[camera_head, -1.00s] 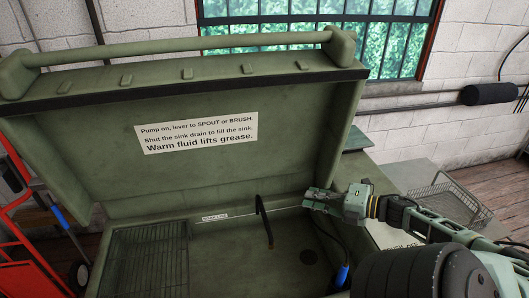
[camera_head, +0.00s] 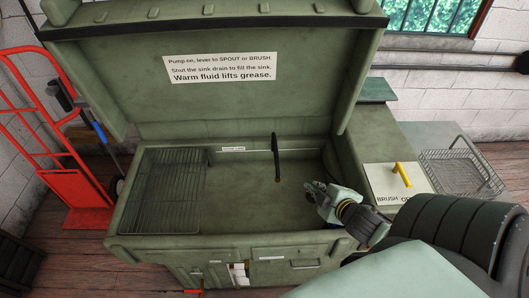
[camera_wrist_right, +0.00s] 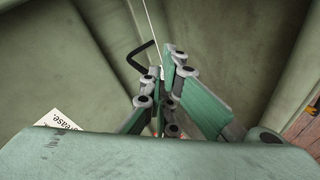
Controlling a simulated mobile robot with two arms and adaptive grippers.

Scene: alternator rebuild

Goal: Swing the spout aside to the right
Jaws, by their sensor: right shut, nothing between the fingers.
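The spout (camera_head: 276,158) is a thin dark bent tube at the back of the green sink (camera_head: 250,205), hanging down over the basin near its middle. It also shows as a black hooked tube in the right wrist view (camera_wrist_right: 143,55). My right gripper (camera_head: 311,189) is over the right part of the basin, to the right of the spout's lower end and nearer the front. Its fingers (camera_wrist_right: 168,75) are shut and empty, apart from the spout in the head view. My left gripper is out of view.
The raised lid (camera_head: 240,105) stands behind the sink with a printed label (camera_head: 220,68). A wire rack (camera_head: 165,190) fills the basin's left side. A yellow lever (camera_head: 402,174) and a wire basket (camera_head: 458,175) are to the right. A red hand truck (camera_head: 75,185) stands at left.

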